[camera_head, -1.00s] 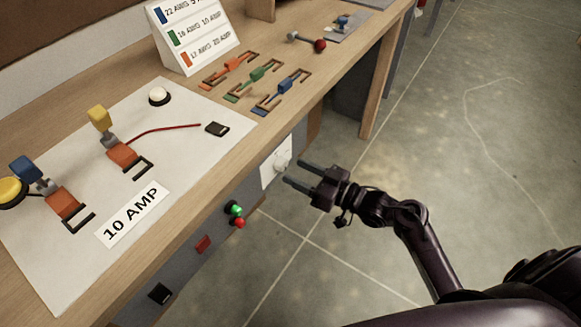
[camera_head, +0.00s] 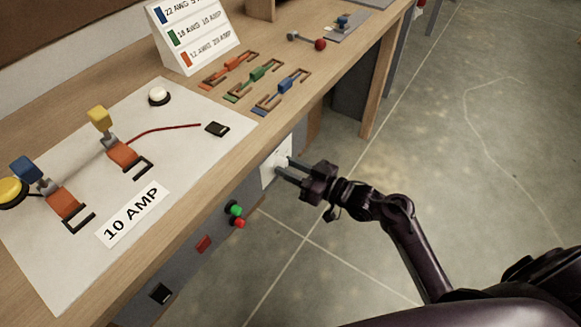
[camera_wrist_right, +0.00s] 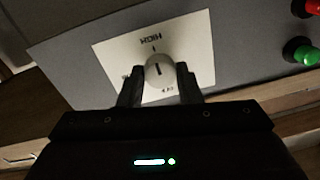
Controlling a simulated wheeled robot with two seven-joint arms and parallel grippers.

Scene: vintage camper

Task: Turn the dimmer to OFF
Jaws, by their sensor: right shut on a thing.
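The dimmer is a white round knob with a dark pointer line, on a white plate (camera_head: 268,177) on the grey front panel below the worktop. In the right wrist view the knob (camera_wrist_right: 159,71) sits between my fingers, its line towards the word HIGH at the plate's edge; the other lettering is partly hidden. My right gripper (camera_head: 283,168) reaches the plate from the right. In the right wrist view my right gripper (camera_wrist_right: 160,84) is shut on the knob, one finger on each side. My left gripper is not in view.
Green (camera_head: 236,210) and red (camera_head: 239,223) buttons stick out of the panel left of the dimmer. A red switch (camera_head: 203,244) and a black switch (camera_head: 160,293) are further along. The worktop (camera_head: 205,167) overhangs the panel. The floor at right is clear.

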